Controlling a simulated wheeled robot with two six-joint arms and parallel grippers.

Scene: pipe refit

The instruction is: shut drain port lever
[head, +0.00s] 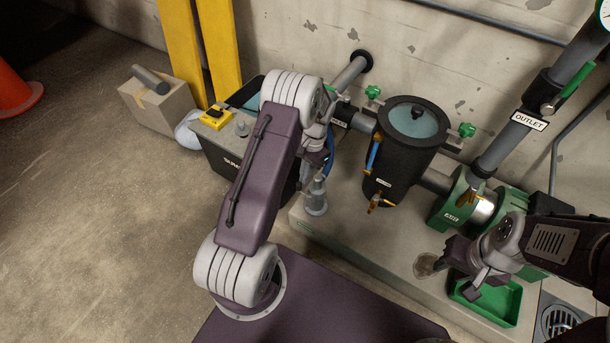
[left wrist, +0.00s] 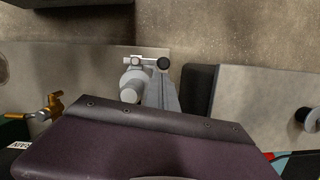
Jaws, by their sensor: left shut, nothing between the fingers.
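A brass drain port (head: 378,203) with an orange handle sticks out low on the front of the black strainer vessel (head: 405,160). A brass fitting (left wrist: 45,110) shows at the left of the left wrist view, beside a partly cut-off label ending in "AIN". I cannot tell the lever's exact angle. My left gripper (head: 318,162) is shut and empty, left of the vessel and apart from the drain port; its own arm partly hides it. My right gripper (head: 466,272) is over the green tray at the right; its finger gap is unclear.
A grey upright fitting (head: 315,197) stands on the plinth below my left gripper. A blue handle (head: 374,152) is on the vessel's side. A green pump (head: 462,207), an outlet pipe (head: 505,140) and a green tray (head: 490,303) are at the right. A black tub (head: 222,150) is at the left.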

